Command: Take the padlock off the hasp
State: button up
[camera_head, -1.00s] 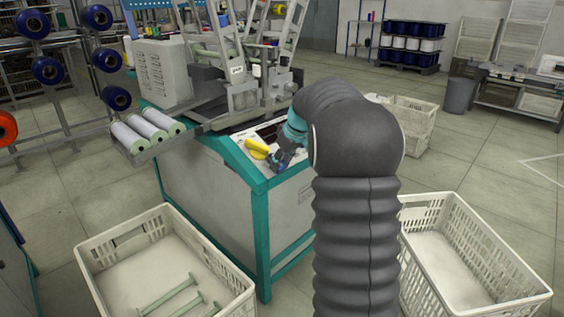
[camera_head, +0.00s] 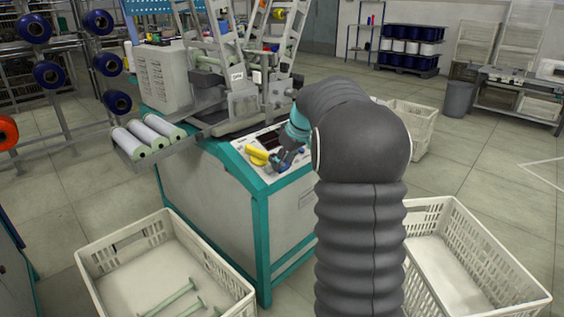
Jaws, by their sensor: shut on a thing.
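My gripper (camera_head: 281,160) is low over the sloped top panel of the teal-edged machine (camera_head: 225,196). It is small and partly hidden by my own arm. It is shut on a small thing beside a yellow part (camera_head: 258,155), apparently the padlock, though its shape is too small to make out. The yellow part lies just left of the fingers. Small dark blue bits show under and beside it. I cannot make out the hasp as a separate thing, nor whether the shackle is in it.
Several white rolls lie on a tray (camera_head: 133,152) at the machine's left. The winding frame (camera_head: 240,100) stands behind the panel. A crate (camera_head: 98,262) with pale rods is at the front left, another crate (camera_head: 440,205) at the right. Open floor lies further right.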

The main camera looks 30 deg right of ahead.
jog(key=shift+p+v, duration=0.65)
jog(key=shift+v, duration=0.95)
jog(key=shift+a, duration=0.1)
